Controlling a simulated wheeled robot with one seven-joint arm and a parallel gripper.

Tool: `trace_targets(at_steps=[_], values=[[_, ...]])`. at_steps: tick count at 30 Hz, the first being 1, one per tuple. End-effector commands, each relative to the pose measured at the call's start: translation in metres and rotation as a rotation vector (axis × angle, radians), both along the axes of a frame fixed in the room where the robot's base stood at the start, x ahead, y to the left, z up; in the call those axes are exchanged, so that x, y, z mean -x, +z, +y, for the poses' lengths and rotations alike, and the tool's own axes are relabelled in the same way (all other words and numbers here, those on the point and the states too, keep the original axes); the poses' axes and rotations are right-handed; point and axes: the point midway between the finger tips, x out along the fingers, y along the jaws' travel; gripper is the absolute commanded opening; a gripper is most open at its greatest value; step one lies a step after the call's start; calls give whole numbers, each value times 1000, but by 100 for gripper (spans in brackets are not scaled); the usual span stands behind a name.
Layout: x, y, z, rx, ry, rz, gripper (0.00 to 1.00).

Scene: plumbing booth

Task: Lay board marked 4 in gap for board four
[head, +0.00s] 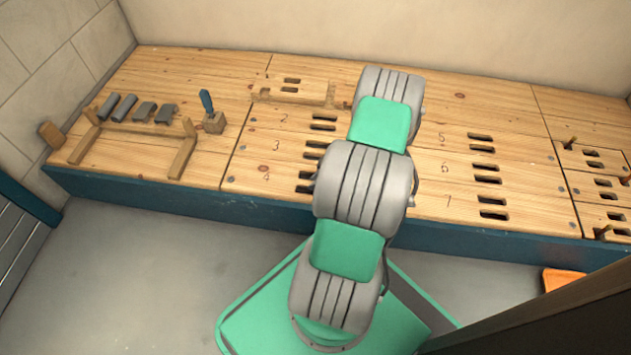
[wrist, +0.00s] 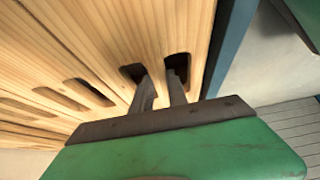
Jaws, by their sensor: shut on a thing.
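The board marked 4 (head: 250,181) lies along the front of the bench in the head view, beside the board marked 3 (head: 257,149). Its two dark slots show just left of my arm. In the wrist view my gripper (wrist: 162,84) has one finger down in each slot of the front board (wrist: 187,28) and is shut on the bar between them. That board looks about level with its neighbour, but I cannot tell whether it is fully seated. My arm hides my gripper and the board's right part in the head view.
Boards marked 5, 6 and 7 (head: 520,208) lie right of my arm. A wooden rack (head: 140,130), grey pieces and a blue-handled tool (head: 208,104) stand on the left. Smaller slotted boards (head: 600,185) lie at far right. The bench has a teal front (head: 150,192).

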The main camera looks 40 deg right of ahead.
Motion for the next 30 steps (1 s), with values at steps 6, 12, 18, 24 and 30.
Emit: trace_targets(at_steps=[6, 12, 18, 24, 30], values=[[2, -5, 1, 0, -3, 7, 25], [2, -4, 0, 0, -3, 5, 41], [2, -3, 0, -1, -3, 4, 45], [5, 4, -2, -1, -5, 5, 45], [19, 38, -14, 1, -6, 3, 45]])
